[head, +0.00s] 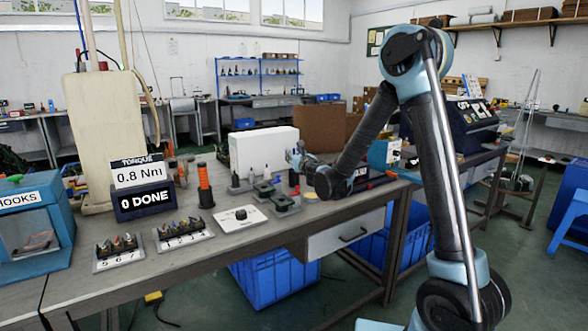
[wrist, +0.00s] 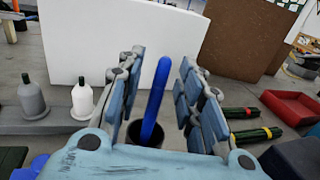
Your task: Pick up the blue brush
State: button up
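The blue brush (wrist: 155,100) shows in the wrist view as a blue rod, tilted slightly, standing in a dark cup (wrist: 133,131). My gripper (wrist: 161,68) is open, with one blue-grey finger on each side of the brush. Gaps show between the rod and both fingers. The gripper body hides the lower part of the cup. In the head view my gripper (head: 298,158) is over the workbench (head: 250,239), in front of the white panel (head: 264,151). I cannot make out the brush there.
A grey bottle (wrist: 33,99) and a white bottle (wrist: 82,100) stand left of the gripper. Two dark green banded pieces (wrist: 238,113) and a red tray (wrist: 293,108) lie to the right. A brown board (wrist: 240,35) stands behind. The torque display (head: 142,187) is farther left.

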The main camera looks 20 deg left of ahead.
grip_shut()
